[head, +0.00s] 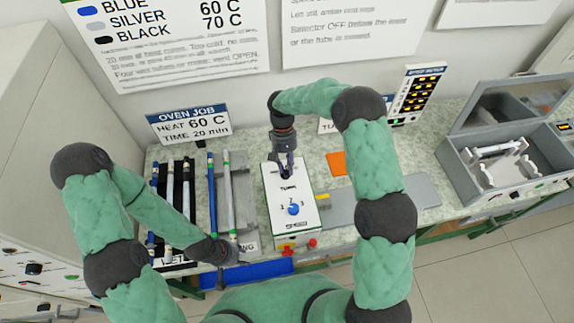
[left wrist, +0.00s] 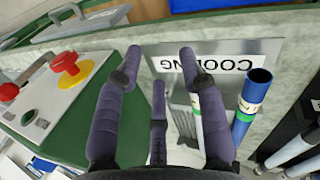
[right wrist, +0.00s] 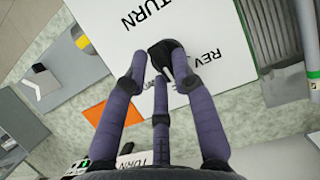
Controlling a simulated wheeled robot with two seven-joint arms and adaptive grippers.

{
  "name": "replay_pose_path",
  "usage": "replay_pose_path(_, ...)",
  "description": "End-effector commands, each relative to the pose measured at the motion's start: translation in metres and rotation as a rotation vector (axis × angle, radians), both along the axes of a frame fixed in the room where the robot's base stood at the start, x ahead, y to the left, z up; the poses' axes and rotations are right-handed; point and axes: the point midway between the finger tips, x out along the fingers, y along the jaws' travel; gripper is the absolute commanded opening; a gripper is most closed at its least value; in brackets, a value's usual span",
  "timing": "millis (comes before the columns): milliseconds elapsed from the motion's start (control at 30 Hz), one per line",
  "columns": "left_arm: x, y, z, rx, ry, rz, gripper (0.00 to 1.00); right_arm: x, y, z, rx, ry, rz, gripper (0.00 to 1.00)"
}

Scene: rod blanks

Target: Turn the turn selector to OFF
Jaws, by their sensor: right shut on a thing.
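The turn selector, a black knob (right wrist: 162,52), sits on the white top of the machine (head: 278,210), near its back end. In the right wrist view the words TURN and REV are printed beside it. OFF cannot be read, and where the knob points is unclear. My right gripper (head: 286,170) is shut on the knob from above; its fingers (right wrist: 162,70) partly cover it. My left gripper (head: 221,280) is open and empty near the front edge of the bench, above the COOLING label (left wrist: 215,62).
A blue numbered knob (head: 293,209) is on the machine's front half, with red buttons (head: 312,243) below. Blue and silver tubes (head: 212,195) lie on racks to the left. An orange plate (head: 337,163) and a grey open-lidded box (head: 500,160) are to the right.

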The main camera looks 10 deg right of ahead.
Motion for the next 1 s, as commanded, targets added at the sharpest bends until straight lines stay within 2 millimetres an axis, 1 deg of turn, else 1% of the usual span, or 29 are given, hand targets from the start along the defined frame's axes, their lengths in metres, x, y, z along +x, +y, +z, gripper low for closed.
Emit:
replay_pose_path(33,0.000,0.000,0.000,0.000,0.000,0.000,0.40,-0.007,0.004,-0.002,0.002,0.022,0.003,0.00)
replay_pose_path(200,0.000,0.000,0.000,0.000,0.000,0.000,0.40,-0.008,0.004,-0.003,0.002,0.023,0.003,0.00)
replay_pose_path(233,0.000,0.000,0.000,0.000,0.000,0.000,0.40,-0.008,0.004,-0.003,0.002,0.024,0.003,0.35)
replay_pose_path(267,0.000,0.000,0.000,0.000,0.000,0.000,0.40,-0.008,0.004,-0.003,0.002,0.024,0.002,0.44)
replay_pose_path(300,0.000,0.000,0.000,0.000,0.000,0.000,0.40,-0.008,0.004,-0.003,0.002,0.023,0.002,0.46)
replay_pose_path(833,0.000,0.000,0.000,0.000,0.000,0.000,0.40,-0.002,0.001,-0.001,0.001,0.009,-0.002,0.46)
replay_pose_path(933,0.000,0.000,0.000,0.000,0.000,0.000,0.40,0.000,0.001,0.005,0.001,0.007,-0.002,0.46)
replay_pose_path(1000,0.000,0.000,0.000,0.000,0.000,0.000,0.40,0.004,0.001,0.013,0.001,0.004,-0.002,0.46)
